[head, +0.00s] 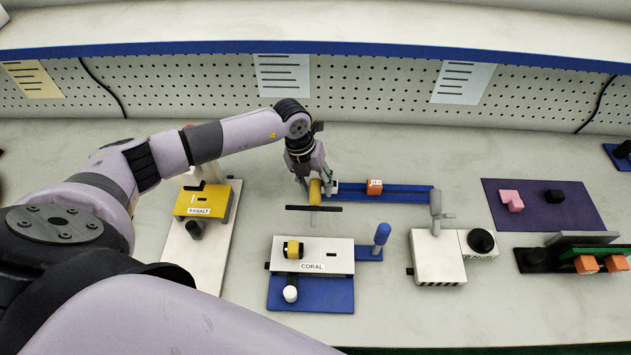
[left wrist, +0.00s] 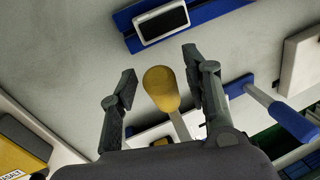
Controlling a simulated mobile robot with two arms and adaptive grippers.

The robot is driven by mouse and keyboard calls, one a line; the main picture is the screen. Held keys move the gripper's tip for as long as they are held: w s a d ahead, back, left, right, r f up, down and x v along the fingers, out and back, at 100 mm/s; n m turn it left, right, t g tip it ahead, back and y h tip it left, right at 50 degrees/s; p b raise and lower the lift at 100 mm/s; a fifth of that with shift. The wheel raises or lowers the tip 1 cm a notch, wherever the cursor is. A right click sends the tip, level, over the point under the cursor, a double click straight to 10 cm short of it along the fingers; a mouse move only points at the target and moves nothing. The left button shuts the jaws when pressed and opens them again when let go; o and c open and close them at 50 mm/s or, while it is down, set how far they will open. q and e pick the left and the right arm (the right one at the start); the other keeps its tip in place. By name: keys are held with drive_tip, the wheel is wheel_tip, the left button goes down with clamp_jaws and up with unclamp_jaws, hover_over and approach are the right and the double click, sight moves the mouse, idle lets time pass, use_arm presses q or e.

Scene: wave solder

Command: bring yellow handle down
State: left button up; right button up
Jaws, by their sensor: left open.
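The yellow handle (head: 315,191) is a rounded grip on a thin grey lever standing up behind the white box labelled CORAL (head: 340,257). A thin black bar crosses by the lever. My left gripper (head: 316,179) is at the handle, its fingers pointing down. In the left wrist view the yellow handle (left wrist: 160,85) sits between the two open fingers of my left gripper (left wrist: 159,70). Gaps show on both sides of it, and I see no contact. My right gripper is not in view.
A blue rail (head: 405,194) with an orange block (head: 374,187) lies just right. A blue-handled lever (head: 382,234) stands beside the CORAL box. A yellow BASALT unit (head: 203,197) is at left, a white box (head: 436,262) at right. A purple mat (head: 560,215) lies farther right.

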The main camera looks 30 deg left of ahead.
use_arm(q)
drive_tip(key=shift+c, duration=0.3)
clamp_jaws()
idle(0.6)
